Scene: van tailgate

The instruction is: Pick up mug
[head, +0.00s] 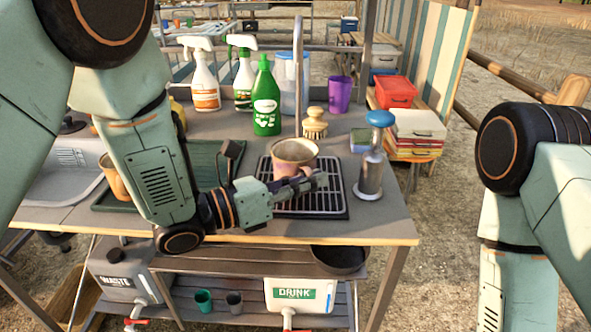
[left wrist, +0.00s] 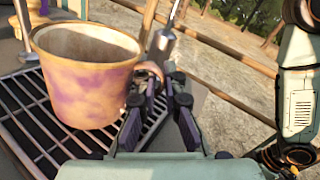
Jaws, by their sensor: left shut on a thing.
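The mug (head: 294,152) is pinkish tan with purple blotches and stands upright over the dark drying rack (head: 330,205). It also shows large in the left wrist view (left wrist: 85,88), at the left, with its open rim up. My left gripper (head: 315,181) reaches in from the left at the mug's near right side. In the left wrist view its fingers (left wrist: 158,82) are closed on the mug's handle, partly hidden between them. I cannot tell whether the mug's base touches the rack. My right arm shows at the right edge, but its gripper is out of view.
A soap dispenser with a blue top (head: 372,160) stands close right of the rack. A brush (head: 314,124), a green bottle (head: 265,100) and a thin tap (head: 298,70) stand behind. A green tray (head: 215,158) lies left. The counter's front edge is near.

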